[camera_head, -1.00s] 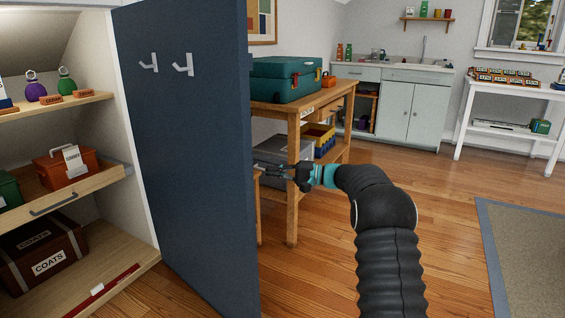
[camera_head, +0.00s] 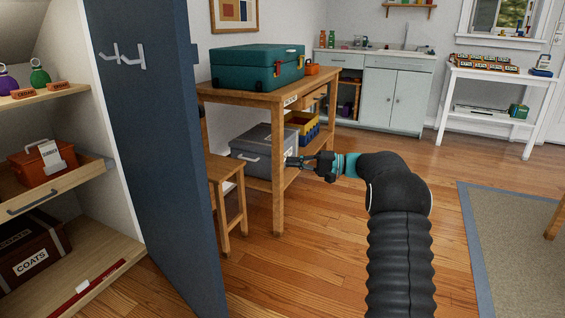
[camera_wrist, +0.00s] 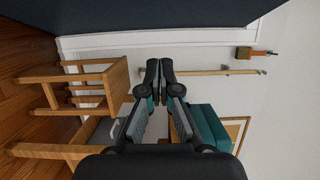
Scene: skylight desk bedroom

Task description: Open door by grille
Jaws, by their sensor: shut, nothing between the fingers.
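The dark blue door (camera_head: 160,150) stands swung open beside a cupboard at the left. Two white hooks (camera_head: 123,56) are on its visible face. No grille shows on that face, and its other face is hidden. My gripper (camera_head: 291,162) is to the right of the door, clear of it, in front of the wooden workbench. In the wrist view my gripper (camera_wrist: 159,78) has its fingertips together with nothing between them. A dark panel (camera_wrist: 130,15), probably the door, spans the top of that view, apart from the fingers.
The cupboard's shelves hold an orange box (camera_head: 42,160) and a brown trunk (camera_head: 33,255). A wooden stool (camera_head: 226,168) stands between door and workbench (camera_head: 278,190). A grey crate (camera_head: 262,150) and teal toolbox (camera_head: 258,68) are there. Open floor lies at centre; a rug (camera_head: 505,250) at right.

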